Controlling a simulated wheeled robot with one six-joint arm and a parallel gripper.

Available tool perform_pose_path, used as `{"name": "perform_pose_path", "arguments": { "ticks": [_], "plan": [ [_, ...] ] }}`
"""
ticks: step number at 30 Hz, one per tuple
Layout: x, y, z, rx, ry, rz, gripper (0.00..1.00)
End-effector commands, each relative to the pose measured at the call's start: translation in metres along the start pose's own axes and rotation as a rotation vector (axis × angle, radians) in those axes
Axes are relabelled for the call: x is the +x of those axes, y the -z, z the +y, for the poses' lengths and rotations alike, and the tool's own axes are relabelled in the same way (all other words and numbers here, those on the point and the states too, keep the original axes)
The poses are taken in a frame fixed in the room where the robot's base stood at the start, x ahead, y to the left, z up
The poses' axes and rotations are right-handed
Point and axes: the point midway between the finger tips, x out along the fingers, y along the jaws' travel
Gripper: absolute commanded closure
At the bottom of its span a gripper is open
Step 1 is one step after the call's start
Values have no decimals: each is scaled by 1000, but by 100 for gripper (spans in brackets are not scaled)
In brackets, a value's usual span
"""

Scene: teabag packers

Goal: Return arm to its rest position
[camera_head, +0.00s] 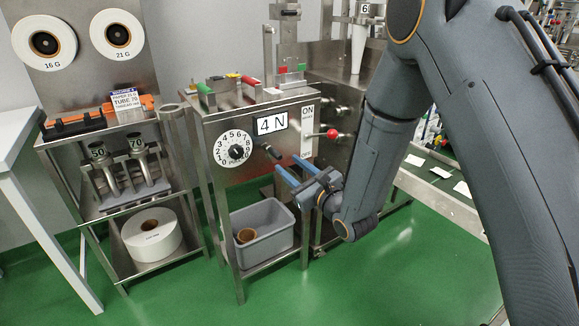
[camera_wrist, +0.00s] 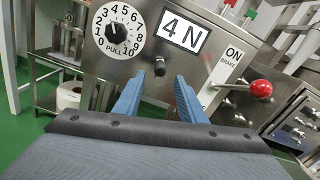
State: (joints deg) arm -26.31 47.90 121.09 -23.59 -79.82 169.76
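My gripper (camera_head: 284,170) is in front of the steel machine cabinet (camera_head: 215,133), below and right of its round numbered dial (camera_head: 236,148). Its two blue fingers (camera_wrist: 158,98) are spread apart with nothing between them in the wrist view. A small black knob (camera_wrist: 159,67) on the panel shows beyond the gap between the fingertips. The "4 N" display (camera_wrist: 185,38) is just above that knob. My grey arm crosses the right half of the head view and hides part of the machinery behind it.
A lever with a red ball (camera_head: 332,133) sticks out beside the ON/BRAKE plate (camera_head: 307,118). A grey bin (camera_head: 279,247) holding a brown roll stands on the low shelf below my gripper. A steel rack (camera_head: 75,178) stands left. Green floor is open in front.

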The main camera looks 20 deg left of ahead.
Motion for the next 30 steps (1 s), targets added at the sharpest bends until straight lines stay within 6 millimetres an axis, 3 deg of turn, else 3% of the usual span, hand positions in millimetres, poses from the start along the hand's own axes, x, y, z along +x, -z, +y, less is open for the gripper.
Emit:
{"name": "perform_pose_path", "arguments": {
  "ticks": [5, 8, 14, 22, 30],
  "plan": [
    [-4, 0, -9, -59, 12, 35, 63],
    [-13, 2, -30, -196, 33, 121, 63],
    [-61, 12, -85, -606, 7, 415, 63],
    [-164, 19, -134, -1075, -260, 793, 63],
    [-292, 7, -139, -1376, -767, 989, 63]
  ]
}}
